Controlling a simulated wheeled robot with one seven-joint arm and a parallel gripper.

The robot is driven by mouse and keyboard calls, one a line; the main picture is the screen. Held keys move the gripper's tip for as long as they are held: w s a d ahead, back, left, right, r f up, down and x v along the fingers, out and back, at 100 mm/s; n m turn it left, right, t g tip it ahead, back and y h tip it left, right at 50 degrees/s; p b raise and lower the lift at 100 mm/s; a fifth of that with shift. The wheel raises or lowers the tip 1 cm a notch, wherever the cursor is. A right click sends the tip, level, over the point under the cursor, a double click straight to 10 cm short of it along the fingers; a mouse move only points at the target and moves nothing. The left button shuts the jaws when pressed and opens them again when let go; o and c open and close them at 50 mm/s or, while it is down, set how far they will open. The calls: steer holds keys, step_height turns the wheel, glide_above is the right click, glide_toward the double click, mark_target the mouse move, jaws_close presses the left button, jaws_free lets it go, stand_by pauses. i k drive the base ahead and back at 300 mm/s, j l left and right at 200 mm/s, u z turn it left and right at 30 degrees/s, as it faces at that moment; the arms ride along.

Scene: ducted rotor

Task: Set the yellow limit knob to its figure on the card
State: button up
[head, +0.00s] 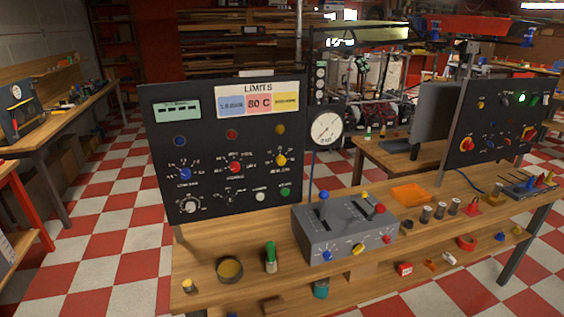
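The black panel (160,140) stands upright on the bench at left centre. The yellow knob (281,160) is on its right side, below a yellow lamp (279,129). White scale marks ring the knob; its pointer direction and figures are too small to read. The LIMITS card (260,86) is at the panel's top right, with blue, red and yellow fields. The red field reads 80 C; the yellow field's figure (286,99) is too blurred to read. My gripper is not in view.
A blue knob (185,174) and red knob (235,168) sit left of the yellow one. A grey lever box (340,228) with its own yellow knob (358,249) and a round gauge (326,128) stand at right. A green-handled tool (270,256) stands in front.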

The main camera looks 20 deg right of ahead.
mark_target(281, 160)
steer(key=i+u, duration=0.25)
steer(key=i, duration=0.25)
steer(key=i+u, duration=0.3)
steer(key=i, duration=0.25)
